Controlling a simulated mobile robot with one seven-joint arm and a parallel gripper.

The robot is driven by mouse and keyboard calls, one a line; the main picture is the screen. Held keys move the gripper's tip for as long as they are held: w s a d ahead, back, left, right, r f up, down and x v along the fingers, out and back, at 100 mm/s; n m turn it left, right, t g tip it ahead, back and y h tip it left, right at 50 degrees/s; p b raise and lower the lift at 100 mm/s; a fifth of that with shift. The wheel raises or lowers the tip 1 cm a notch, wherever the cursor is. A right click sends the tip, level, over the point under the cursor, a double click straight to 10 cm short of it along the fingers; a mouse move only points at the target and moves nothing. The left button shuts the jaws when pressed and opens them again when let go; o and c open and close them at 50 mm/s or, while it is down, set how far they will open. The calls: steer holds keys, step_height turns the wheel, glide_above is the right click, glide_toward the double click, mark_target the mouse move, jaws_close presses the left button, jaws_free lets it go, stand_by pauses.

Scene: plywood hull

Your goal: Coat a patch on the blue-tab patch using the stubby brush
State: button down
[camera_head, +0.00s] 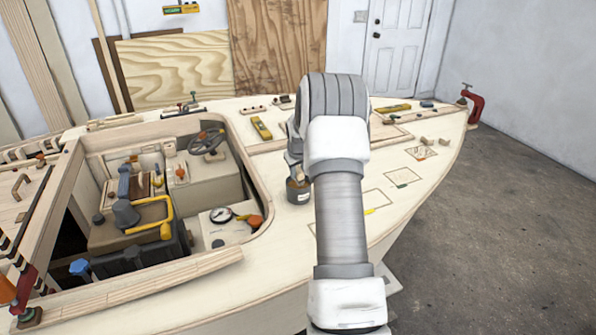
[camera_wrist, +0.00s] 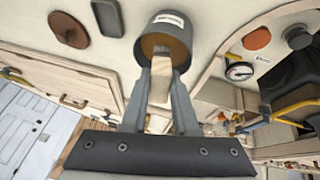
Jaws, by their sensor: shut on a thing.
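My gripper (camera_wrist: 160,85) is shut on a pale, short wooden piece that looks like the stubby brush (camera_wrist: 160,76). Its far end reaches the mouth of a dark grey can (camera_wrist: 172,32) with a white label and brown inside; I cannot tell how deep it goes. In the head view the can (camera_head: 299,192) stands on the deck beside the cockpit opening, with my gripper (camera_head: 295,165) above it, partly hidden by my arm. I cannot make out a blue tab; my arm hides part of the deck.
The cockpit opening at left holds a yellow-handled dark box (camera_head: 135,245), a gauge (camera_head: 221,215) and a steering wheel (camera_head: 207,141). A yellow level (camera_head: 262,128) lies behind the can. A red clamp (camera_head: 474,105) grips the bow. The right foredeck is mostly clear.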

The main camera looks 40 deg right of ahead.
mark_target(298, 168)
steer(key=shift+f+b, duration=0.5)
steer(key=shift+f, duration=0.1)
stand_by(1.7)
steer(key=shift+r, duration=0.1)
steer(key=shift+r+p, duration=1.95)
steer(key=shift+r, duration=1.55)
steer(key=s+a+f+n, duration=0.1)
steer(key=a, duration=2)
steer(key=s+a, duration=1)
steer(key=a, duration=0.5)
steer(key=shift+s, duration=0.3)
